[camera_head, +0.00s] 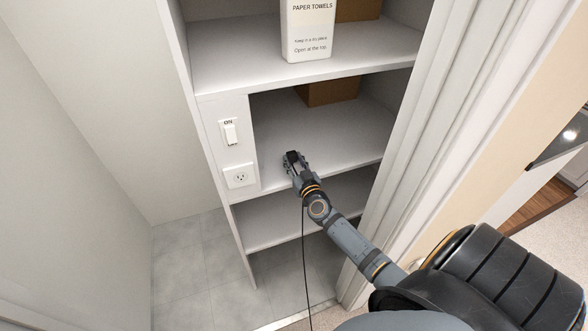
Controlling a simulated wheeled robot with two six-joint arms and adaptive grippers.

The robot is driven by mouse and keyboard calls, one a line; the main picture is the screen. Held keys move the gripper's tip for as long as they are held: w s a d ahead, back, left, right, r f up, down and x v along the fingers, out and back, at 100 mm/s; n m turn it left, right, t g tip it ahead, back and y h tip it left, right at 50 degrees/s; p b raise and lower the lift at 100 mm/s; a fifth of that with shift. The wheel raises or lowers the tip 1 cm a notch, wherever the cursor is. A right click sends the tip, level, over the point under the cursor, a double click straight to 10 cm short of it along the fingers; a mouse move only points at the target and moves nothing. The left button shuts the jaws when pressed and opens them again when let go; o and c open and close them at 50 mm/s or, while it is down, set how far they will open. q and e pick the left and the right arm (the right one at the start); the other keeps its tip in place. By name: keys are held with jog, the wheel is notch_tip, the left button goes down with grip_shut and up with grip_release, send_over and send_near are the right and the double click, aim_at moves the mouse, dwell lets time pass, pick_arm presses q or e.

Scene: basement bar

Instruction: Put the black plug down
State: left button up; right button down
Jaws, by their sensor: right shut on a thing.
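The black plug (291,156) is small and dark, held at the tip of my right gripper (296,166). My right gripper is shut on it, over the front part of the middle shelf (330,135). I cannot tell whether the plug touches the shelf. A thin black cord (304,260) hangs down from near the gripper toward the floor. My left gripper is not in view.
A white outlet (239,176) and an ON switch (230,133) are on the panel left of the shelf opening. A paper towels pack (308,30) stands on the upper shelf. A brown box (331,91) sits at the back of the middle shelf, whose surface is otherwise mostly clear.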

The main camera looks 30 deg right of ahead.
jog(key=shift+f, duration=0.85)
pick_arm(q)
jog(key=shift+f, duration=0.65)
pick_arm(e)
jog(key=c, duration=0.9)
grip_release()
jog(key=shift+c, duration=0.2)
jog(key=shift+r, duration=0.2)
jog(key=shift+r+p, duration=0.4)
jog(key=shift+r, duration=0.2)
pick_arm(q)
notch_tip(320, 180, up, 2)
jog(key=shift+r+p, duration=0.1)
jog(key=shift+p, duration=0.4)
pick_arm(e)
jog(key=v, duration=1.2)
jog(key=shift+f, duration=0.15)
